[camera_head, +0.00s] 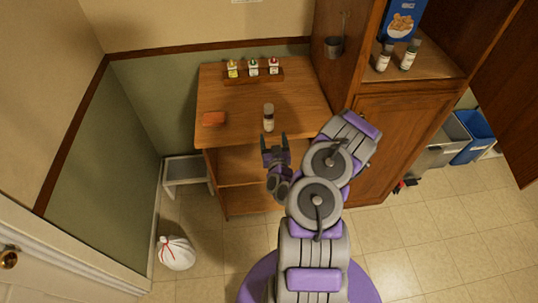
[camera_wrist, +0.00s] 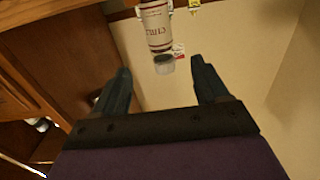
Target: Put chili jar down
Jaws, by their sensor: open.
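The chili jar (camera_head: 268,119) stands upright on the wooden counter (camera_head: 225,99), near its front edge. In the wrist view the chili jar (camera_wrist: 157,28) appears upside down, with its white label and grey cap just beyond the fingertips. My gripper (camera_head: 274,140) is at the counter's front edge, on the near side of the jar. It is open and empty; the wrist view shows both fingers of my gripper (camera_wrist: 160,70) spread apart with a gap between them and the jar.
A wooden rack (camera_head: 253,76) with several small bottles stands at the back. A tall wooden cabinet (camera_head: 400,133) with two jars and a blue box is on the right. Counter space around the jar is clear.

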